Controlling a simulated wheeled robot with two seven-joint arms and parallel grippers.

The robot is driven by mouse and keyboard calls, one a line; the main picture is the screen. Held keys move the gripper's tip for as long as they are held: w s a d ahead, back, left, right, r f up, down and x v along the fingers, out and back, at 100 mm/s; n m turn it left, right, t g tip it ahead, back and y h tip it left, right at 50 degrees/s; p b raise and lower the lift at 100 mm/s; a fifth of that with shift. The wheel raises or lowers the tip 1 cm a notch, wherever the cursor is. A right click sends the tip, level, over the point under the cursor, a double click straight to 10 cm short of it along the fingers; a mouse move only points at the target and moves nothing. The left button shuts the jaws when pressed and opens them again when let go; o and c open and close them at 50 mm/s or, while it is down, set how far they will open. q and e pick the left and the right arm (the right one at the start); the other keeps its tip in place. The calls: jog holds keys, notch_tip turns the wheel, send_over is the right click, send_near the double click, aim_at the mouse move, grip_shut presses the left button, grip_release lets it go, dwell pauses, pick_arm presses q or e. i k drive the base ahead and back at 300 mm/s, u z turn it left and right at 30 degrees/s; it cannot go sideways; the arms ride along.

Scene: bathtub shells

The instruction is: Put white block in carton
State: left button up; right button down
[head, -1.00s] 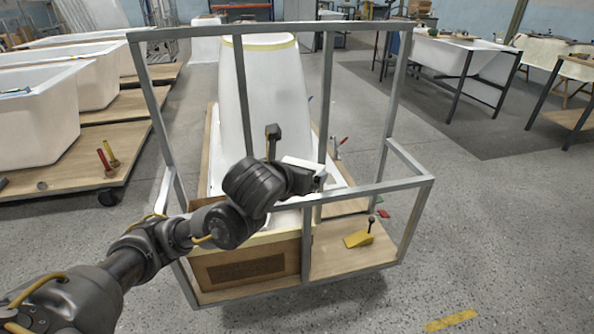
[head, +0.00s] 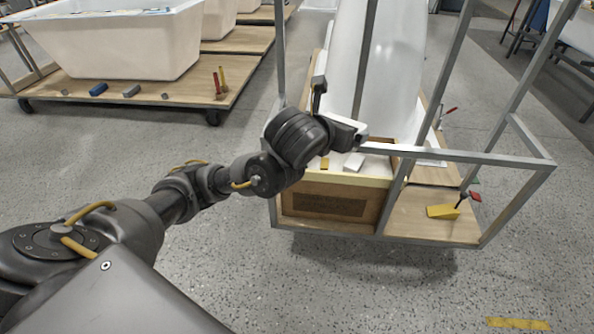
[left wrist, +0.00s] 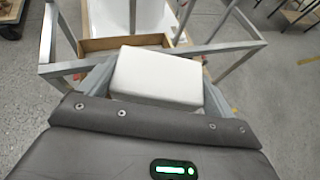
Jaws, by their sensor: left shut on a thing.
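My left gripper (head: 347,133) is shut on a white block (left wrist: 158,76), which sits flat between its fingers in the left wrist view. In the head view the held block shows as a white shape, partly hidden by the gripper. The brown carton (head: 328,206) stands below, on the wooden base of a metal-framed cart. Its top looks open, with a pale inside, a white piece (head: 354,162) and a small yellow piece (head: 325,164). The held block is above the carton's far part; its exact height is unclear. My right gripper is not in view.
The cart's grey metal rail (head: 470,156) and posts stand close to the gripper. A white tub shell (head: 385,75) stands upright behind the carton. Tubs on wooden pallets (head: 165,92) stand at the left.

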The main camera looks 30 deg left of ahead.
aim_at(376, 171)
jog(key=u, duration=0.3)
jog(key=k, duration=0.35)
jog(key=z, duration=0.35)
jog(key=i, duration=0.55)
jog(key=z, duration=0.55)
jog(key=i, duration=0.75)
jog(key=u, duration=0.95)
jog(key=i, duration=0.4)
jog(key=u, duration=0.4)
